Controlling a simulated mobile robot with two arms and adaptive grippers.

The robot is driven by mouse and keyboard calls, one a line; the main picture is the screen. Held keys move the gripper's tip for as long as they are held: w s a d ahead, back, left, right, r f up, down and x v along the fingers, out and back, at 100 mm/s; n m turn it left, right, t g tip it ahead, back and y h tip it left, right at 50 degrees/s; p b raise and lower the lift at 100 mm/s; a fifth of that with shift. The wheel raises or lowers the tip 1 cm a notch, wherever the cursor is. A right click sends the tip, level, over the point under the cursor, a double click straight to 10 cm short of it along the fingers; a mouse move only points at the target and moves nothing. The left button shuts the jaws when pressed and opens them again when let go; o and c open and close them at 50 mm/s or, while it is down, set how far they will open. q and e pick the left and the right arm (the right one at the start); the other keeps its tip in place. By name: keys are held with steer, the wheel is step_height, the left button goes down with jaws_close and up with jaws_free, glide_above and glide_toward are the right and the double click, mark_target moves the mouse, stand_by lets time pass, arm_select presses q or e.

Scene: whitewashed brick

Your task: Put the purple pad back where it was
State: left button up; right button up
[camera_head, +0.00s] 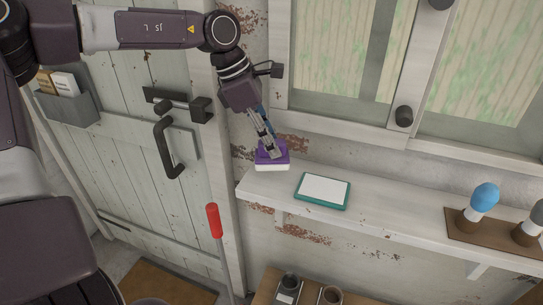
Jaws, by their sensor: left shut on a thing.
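The purple pad (282,160) has a pale underside and shows at the left end of the white shelf (375,220). My left gripper (271,147) comes down from above and is shut on the pad's top. The pad looks level, but I cannot tell whether it touches the shelf or hangs just above it. My right gripper is not in view.
A teal-rimmed tray with a white face (323,191) lies on the shelf right of the pad. Further right, a brown board (460,228) bears a blue-topped object (484,198) and a grey-topped one (533,222). A red-handled pole (213,221) stands below left.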

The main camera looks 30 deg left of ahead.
arm_select(q)
steer(key=shift+s+f, duration=0.1)
steer(key=shift+f, duration=0.2)
step_height(320, 180, down, 4)
steer(key=shift+r+p, duration=0.25)
steer(key=shift+p, duration=0.05)
steer(key=shift+f, duration=0.2)
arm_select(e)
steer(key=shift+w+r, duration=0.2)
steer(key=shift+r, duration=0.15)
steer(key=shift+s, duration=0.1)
arm_select(q)
steer(key=shift+f, duration=0.15)
steer(key=o, duration=1)
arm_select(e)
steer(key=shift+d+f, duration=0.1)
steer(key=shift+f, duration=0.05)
